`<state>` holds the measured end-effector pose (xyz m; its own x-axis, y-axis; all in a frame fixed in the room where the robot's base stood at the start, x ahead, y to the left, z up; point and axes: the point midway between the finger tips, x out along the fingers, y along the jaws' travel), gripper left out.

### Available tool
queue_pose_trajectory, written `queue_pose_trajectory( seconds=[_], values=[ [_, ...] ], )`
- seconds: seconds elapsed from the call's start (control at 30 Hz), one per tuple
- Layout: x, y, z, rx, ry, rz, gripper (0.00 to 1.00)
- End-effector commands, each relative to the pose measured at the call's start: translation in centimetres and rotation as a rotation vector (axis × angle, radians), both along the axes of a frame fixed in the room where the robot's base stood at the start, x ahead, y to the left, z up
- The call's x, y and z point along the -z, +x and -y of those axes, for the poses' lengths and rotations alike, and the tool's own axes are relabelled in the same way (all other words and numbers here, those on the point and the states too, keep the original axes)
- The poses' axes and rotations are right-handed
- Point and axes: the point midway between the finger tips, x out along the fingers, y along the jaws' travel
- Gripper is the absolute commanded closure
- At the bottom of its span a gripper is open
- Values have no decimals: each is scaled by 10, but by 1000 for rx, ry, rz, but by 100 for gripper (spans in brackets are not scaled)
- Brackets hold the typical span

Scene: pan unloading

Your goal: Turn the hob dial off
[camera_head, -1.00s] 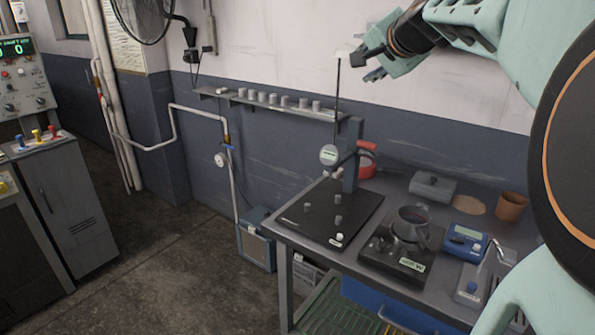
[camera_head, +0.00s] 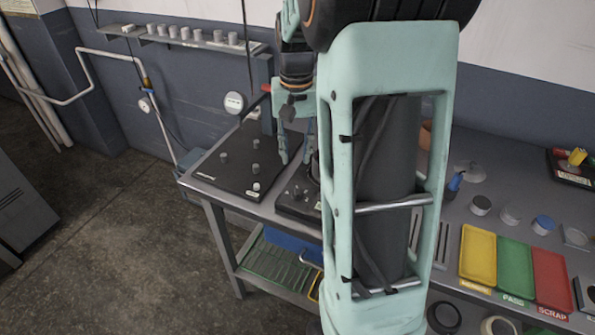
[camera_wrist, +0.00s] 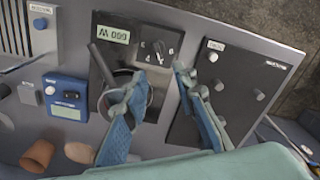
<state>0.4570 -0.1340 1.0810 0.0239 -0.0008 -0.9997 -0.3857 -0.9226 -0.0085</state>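A dark pan (camera_wrist: 150,97) sits on the hob, partly hidden behind one finger. My gripper (camera_wrist: 160,76) is open and empty, its blue-green fingers spread, with the tips near the dial's side of the hob. In the head view my gripper (camera_head: 296,155) hangs over the hob (camera_head: 290,203), and my arm hides much of the hob and the pan.
A black board with several grey pegs (camera_head: 228,165) lies beside the hob, with a stand and round gauge (camera_head: 234,103) behind it. A blue meter (camera_wrist: 66,97) and brown pot (camera_wrist: 38,153) are on the hob's other side. Yellow, green and red trays (camera_head: 515,268) lie farther right.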

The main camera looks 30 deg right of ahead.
Motion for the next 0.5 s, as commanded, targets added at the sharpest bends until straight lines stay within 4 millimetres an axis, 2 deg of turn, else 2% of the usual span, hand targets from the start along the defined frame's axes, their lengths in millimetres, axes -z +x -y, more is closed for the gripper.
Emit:
queue_pose_trajectory(
  seconds=[0.23, 0.5],
  values=[
    [23, -7, -1, -13, 3, -31, 75],
    [75, -7, -1, -12, 4, -31, 75]
  ],
)
